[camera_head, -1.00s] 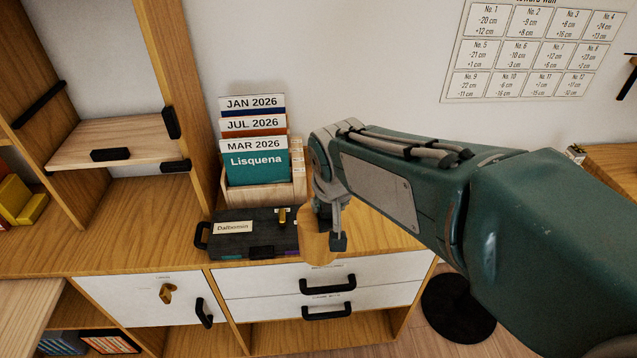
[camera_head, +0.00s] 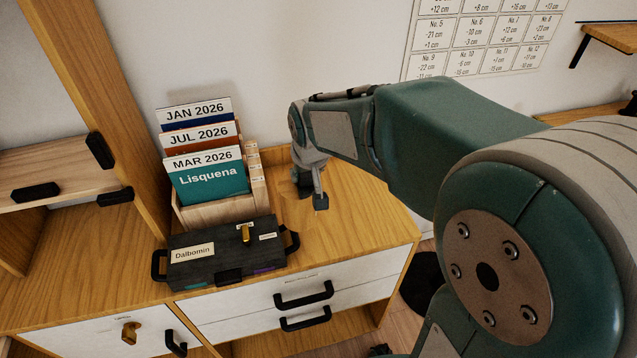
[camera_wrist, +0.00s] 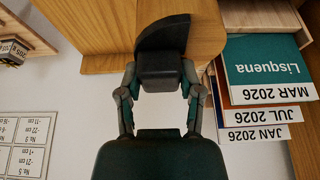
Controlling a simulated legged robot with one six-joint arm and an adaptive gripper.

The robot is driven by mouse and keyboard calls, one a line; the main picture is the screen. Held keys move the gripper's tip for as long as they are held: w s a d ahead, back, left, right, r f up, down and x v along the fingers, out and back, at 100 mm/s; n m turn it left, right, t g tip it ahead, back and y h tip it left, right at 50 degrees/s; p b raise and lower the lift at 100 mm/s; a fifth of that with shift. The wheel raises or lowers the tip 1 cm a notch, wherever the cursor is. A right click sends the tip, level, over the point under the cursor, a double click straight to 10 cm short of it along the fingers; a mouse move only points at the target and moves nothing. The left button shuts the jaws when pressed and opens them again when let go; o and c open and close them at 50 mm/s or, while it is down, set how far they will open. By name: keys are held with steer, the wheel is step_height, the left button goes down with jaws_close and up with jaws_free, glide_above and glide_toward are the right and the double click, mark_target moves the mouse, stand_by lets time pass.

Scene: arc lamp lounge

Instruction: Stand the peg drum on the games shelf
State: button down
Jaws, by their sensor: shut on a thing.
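My gripper (camera_head: 315,195) is over the right end of the cabinet top, to the right of the calendar holder. A black curved part shows beside the wood. In the head view my gripper and wrist hide most of the drum. I cannot tell whether it touches the cabinet top. A wooden shelf board (camera_head: 75,168) with black brackets is at the left; whether it is the games shelf I cannot tell.
The wooden holder (camera_head: 215,213) with calendar cards stands on the cabinet top (camera_head: 365,232). A black case (camera_head: 205,262) labelled Dalbomin lies in front of it. An upright wooden post (camera_head: 110,110) separates the board from the holder. The cabinet top's right end is otherwise clear.

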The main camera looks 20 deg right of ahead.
steer(key=w+d+f, duration=0.4)
steer(key=w+f, duration=0.1)
steer(key=f, duration=0.4)
steer(key=shift+d+f, duration=0.35)
steer(key=shift+d, duration=0.05)
steer(key=shift+c, duration=1.3)
jaws_free()
steer(key=shift+f, duration=0.15)
